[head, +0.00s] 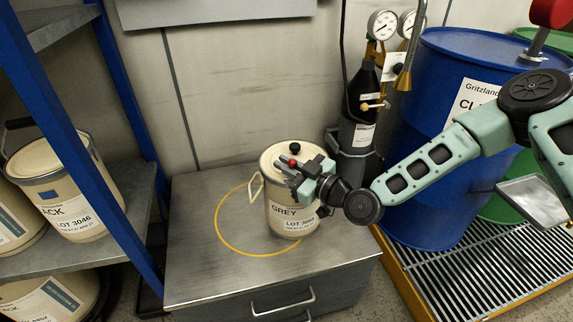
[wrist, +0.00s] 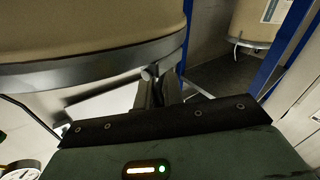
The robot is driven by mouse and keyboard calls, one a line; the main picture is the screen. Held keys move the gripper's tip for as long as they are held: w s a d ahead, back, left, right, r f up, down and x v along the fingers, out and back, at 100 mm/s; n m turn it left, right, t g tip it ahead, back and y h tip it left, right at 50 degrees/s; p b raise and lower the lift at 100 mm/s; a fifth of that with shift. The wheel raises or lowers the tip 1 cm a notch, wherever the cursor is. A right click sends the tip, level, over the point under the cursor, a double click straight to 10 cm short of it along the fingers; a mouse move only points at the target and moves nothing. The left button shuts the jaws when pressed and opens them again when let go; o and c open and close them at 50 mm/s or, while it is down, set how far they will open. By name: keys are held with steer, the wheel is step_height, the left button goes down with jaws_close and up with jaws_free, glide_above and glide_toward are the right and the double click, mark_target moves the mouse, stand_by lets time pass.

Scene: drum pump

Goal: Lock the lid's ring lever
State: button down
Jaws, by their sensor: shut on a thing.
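The cream can labelled GREY (head: 285,218) stands upright on the grey metal cabinet top, inside a yellow circle. Its lid (head: 276,158) is on, with a black knob (head: 295,147) on top. My gripper (head: 303,172) is at the lid's right front edge, beside a red tip (head: 293,163). In the wrist view the grey lid ring (wrist: 80,66) runs around the can, and my gripper (wrist: 158,88) is shut on the ring lever (wrist: 150,72), of which only a small metal end shows. The fingers hide the rest, so I cannot tell how far the lever stands from the ring.
The cabinet top (head: 200,210) is clear around the can. A blue drum (head: 430,130) stands on a grate at right. A blue-framed shelf with cans (head: 75,195) is at left.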

steer(key=shift+w+m+p, duration=0.15)
steer(key=shift+m+p, duration=0.15)
steer(key=shift+p, duration=0.15)
steer(key=shift+w+m+g+h+p, duration=0.25)
steer(key=shift+m+g+h+p, duration=0.3)
steer(key=shift+p, duration=0.2)
steer(key=shift+w+d+f+m+g+h+p, duration=0.1)
steer(key=shift+w+f+m+g+h+p, duration=0.2)
steer(key=shift+m+g+p, duration=0.3)
steer(key=shift+w+f+m+g+h+p, duration=0.15)
steer(key=shift+f+m+g+p, duration=0.2)
steer(key=shift+m, duration=0.4)
steer(key=c, duration=1.5)
jaws_free()
steer(key=shift+s, duration=0.1)
steer(key=v, duration=1.7)
steer(key=shift+d+r, duration=0.1)
steer(key=shift+d, duration=0.05)
